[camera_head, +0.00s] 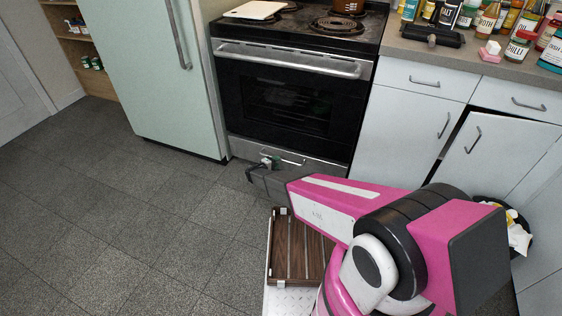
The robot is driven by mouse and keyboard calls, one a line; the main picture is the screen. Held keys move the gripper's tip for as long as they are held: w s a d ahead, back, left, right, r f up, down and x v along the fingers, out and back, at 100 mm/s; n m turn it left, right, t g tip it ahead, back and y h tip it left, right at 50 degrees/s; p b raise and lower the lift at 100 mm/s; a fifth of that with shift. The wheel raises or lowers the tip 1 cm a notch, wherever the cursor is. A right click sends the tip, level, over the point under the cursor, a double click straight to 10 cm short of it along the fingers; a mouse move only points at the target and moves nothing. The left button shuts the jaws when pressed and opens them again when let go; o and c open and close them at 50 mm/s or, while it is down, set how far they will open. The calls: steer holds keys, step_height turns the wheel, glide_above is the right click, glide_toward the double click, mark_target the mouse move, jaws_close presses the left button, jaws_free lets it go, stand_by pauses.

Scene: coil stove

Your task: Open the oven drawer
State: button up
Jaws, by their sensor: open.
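The oven drawer (322,168) is the grey metal panel at the bottom of the stove, below the black oven door (290,100). It looks closed, flush with the stove front. Its thin handle (292,158) shows near the middle of the panel. My gripper (268,163) is at the drawer front, by the left part of the handle, with its fingers apart. I cannot tell whether the fingers touch the handle or surround it. My pink and white arm reaches in from the lower right and hides part of the drawer's lower right.
A pale green fridge (165,70) stands left of the stove. White cabinets (405,125) stand to the right, one door slightly ajar. A trash bin (490,205) with a bag is at the right. The tiled floor (130,220) at the left is clear.

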steer(key=shift+x, duration=1.95)
steer(key=shift+c, duration=0.3)
